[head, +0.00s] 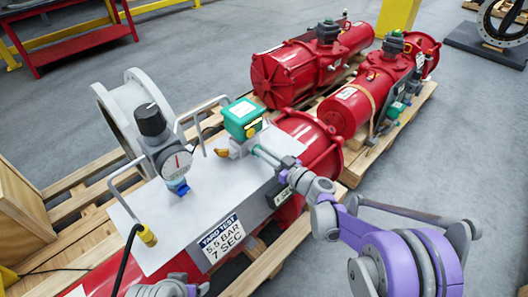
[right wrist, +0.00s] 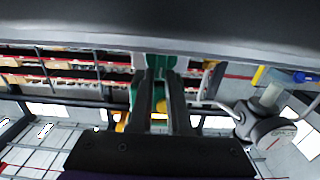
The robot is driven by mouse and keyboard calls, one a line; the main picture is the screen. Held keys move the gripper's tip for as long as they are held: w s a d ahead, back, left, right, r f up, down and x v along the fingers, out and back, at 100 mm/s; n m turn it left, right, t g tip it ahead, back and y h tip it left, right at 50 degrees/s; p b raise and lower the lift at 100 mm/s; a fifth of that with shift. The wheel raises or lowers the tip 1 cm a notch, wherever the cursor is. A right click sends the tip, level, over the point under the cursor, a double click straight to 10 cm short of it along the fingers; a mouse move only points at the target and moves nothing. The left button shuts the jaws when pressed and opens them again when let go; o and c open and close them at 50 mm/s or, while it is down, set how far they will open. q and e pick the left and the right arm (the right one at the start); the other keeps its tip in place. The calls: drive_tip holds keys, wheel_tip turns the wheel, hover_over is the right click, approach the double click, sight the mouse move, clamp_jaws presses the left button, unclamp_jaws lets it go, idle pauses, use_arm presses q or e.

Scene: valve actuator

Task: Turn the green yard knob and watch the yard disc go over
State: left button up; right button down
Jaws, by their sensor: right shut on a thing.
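The exact contact is partly hidden. A yellow part (head: 222,152) sticks out beside the fitting. I cannot pick out the yard disc for sure. My left gripper cannot be made out.
A gauge (head: 177,163) with a black cap and grey handles (head: 203,110) stand left of the knob. A "YARD TEST 5.5 BAR 7 SEC" label (head: 222,238) is on the front. Other red actuators (head: 300,65) lie on pallets behind. Open floor is at right.

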drive_tip(key=shift+m, duration=0.4)
drive_tip(key=m, duration=0.3)
drive_tip(key=shift+w+d, duration=0.2)
drive_tip(key=m, duration=0.4)
drive_tip(key=shift+w+d+f, duration=0.2)
drive_tip(key=shift+d+f, duration=0.05)
drive_tip(key=m, duration=0.5)
drive_tip(key=shift+w+d+f, duration=0.1)
drive_tip(key=shift+w+f, duration=0.05)
drive_tip(key=shift+f, duration=0.2)
drive_tip(key=m, duration=0.5)
drive_tip(key=shift+d+f, duration=0.1)
drive_tip(key=shift+f, duration=0.25)
drive_tip(key=shift+b, duration=0.3)
